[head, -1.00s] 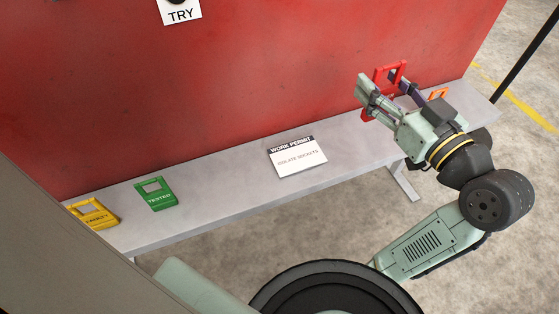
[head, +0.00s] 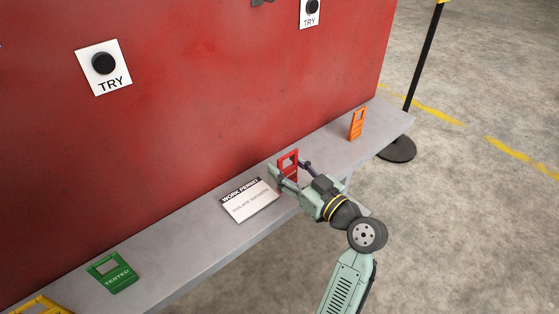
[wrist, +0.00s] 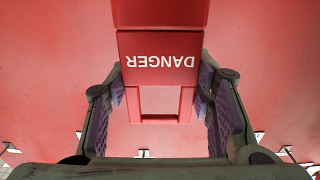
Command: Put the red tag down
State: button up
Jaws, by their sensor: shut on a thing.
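The red tag (head: 289,160) is a flat red plate with a square opening. My gripper (head: 291,173) is shut on it and holds it upright over the grey bench (head: 195,247), just right of the work permit card. In the wrist view the red tag (wrist: 160,60) sits between the two finger pads, with the word DANGER upside down and the opening below it. The tag's lower edge is hidden by my gripper in the head view, so I cannot tell whether it touches the bench.
The work permit (head: 250,201) lies close left of my gripper. An orange tag (head: 357,124) stands farther right; a green tag (head: 112,272) and a yellow tag (head: 40,306) are at left. A red wall (head: 200,110) rises behind. The bench between red and orange tags is clear.

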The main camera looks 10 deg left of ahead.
jog(key=shift+w+a+f+p, duration=0.35)
jog(key=shift+w+f, duration=0.35)
jog(key=shift+w, duration=0.5)
jog(key=shift+w+a+f+p, duration=0.3)
jog(key=shift+w+f, duration=0.4)
jog(key=shift+w, duration=0.55)
jog(key=shift+w+a+f+p, duration=0.2)
jog(key=shift+w+f+p, duration=0.2)
jog(key=shift+w+f, duration=0.55)
jog(key=shift+w+r, duration=0.1)
jog(key=shift+w, duration=0.15)
jog(key=o, duration=1)
jog(key=shift+o, duration=0.2)
jog(key=shift+r, duration=0.25)
jog(key=b+v, duration=0.2)
jog(key=v, duration=1)
jog(key=shift+b, duration=0.4)
